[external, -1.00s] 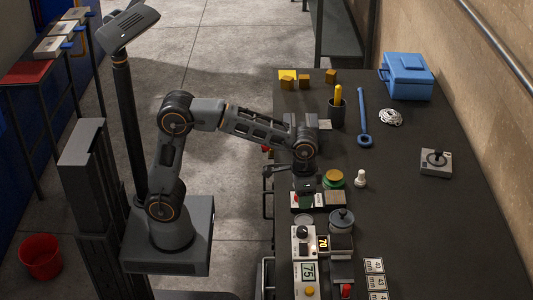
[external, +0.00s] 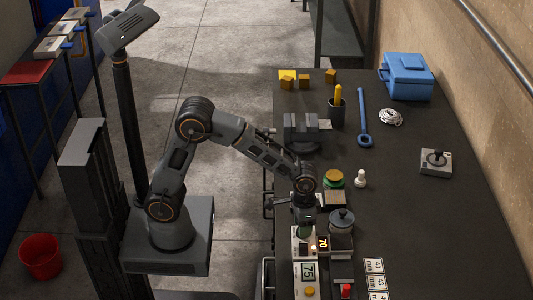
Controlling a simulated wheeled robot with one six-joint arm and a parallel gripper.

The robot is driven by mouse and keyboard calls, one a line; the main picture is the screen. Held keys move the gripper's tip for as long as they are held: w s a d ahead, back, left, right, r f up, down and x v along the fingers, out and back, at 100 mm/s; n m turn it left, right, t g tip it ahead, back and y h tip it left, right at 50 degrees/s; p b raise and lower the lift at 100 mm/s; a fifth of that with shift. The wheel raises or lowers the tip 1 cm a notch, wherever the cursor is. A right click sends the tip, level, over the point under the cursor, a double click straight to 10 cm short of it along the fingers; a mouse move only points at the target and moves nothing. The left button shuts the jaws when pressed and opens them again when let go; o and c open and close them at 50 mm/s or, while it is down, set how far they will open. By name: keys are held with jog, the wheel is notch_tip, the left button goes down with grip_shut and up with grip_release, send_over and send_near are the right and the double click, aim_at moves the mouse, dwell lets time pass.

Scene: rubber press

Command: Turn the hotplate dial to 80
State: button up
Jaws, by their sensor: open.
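The hotplate (external: 303,250) is a white-fronted unit near the front edge of the bench, with a small amber display (external: 323,243) that appears to read 70. A lidded grey pot (external: 342,222) stands at its right. My gripper (external: 304,226) points down right over the hotplate's dial and is open. The dial is hidden behind the gripper, so I cannot tell its setting or whether the fingers touch it.
Below the hotplate is a device with a display reading 75 (external: 308,272). White number cards (external: 375,282) lie to the right.

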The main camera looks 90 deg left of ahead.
jog(key=shift+f, duration=0.5)
jog(key=shift+c, duration=0.3)
jog(key=c, duration=0.6)
jog(key=shift+m, duration=0.3)
jog(key=m, duration=0.5)
jog(key=shift+b, duration=0.35)
jog(key=m, duration=0.5)
jog(key=shift+d+m+g, duration=0.1)
jog(key=shift+m+g, duration=0.2)
jog(key=shift+m, duration=0.4)
